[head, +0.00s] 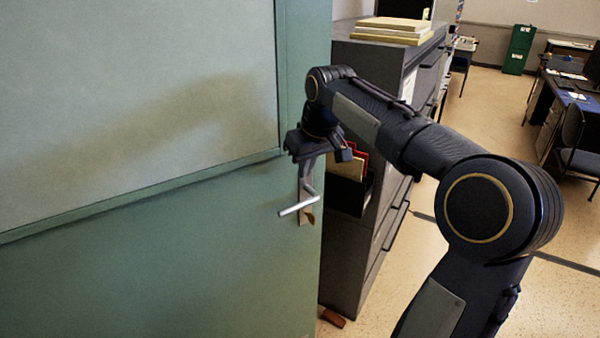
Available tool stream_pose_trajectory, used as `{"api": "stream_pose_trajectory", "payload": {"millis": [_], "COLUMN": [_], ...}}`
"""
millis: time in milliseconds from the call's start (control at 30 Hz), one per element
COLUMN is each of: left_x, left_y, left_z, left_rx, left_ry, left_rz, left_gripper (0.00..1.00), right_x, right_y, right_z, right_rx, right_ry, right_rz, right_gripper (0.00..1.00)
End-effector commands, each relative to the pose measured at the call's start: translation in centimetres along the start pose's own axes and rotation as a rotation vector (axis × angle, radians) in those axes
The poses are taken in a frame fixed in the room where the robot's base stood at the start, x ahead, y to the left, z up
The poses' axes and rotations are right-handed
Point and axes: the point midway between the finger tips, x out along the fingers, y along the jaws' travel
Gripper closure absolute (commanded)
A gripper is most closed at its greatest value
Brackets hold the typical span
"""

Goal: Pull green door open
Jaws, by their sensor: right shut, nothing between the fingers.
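The green door (180,260) fills the left of the head view, with a large pale panel in its upper part. Its silver lever handle (297,206) sits near the door's right edge on a narrow plate. My right gripper (318,160) is just above the handle, by the door's right edge. Its fingers point down and are shut with nothing between them. I cannot tell whether it touches the handle plate. The gripper hides the top of the plate. My left gripper is not in view.
A grey filing cabinet (345,262) stands right behind the door edge, with folders on top (390,30) and an open drawer. Beyond it are desks, a dark chair (578,145) and a green cabinet (518,50). Speckled floor (490,105) lies clear between.

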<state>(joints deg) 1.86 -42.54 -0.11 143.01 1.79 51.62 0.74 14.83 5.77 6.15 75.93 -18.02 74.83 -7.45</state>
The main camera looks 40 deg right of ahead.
Motion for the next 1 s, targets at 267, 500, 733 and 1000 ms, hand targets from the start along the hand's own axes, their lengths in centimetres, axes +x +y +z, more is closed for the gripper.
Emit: {"api": "stream_pose_trajectory", "payload": {"millis": [267,500,733,1000], "left_x": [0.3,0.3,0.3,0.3], "left_y": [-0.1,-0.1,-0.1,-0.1], "left_z": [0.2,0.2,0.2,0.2], "left_rx": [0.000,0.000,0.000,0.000], "left_ry": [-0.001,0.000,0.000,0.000], "left_rz": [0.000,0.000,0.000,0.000], "left_gripper": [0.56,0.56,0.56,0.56], "right_x": [4.7,8.4,9.7,9.7], "right_y": [0.0,-0.1,-0.1,-0.1], "right_z": [0.2,0.1,0.1,0.1], "right_rx": [0.001,0.000,0.000,0.000], "right_ry": [-0.004,-0.002,0.001,0.001], "right_rz": [-0.002,-0.003,-0.002,-0.002], "right_gripper": [1.00,1.00,1.00,1.00]}}
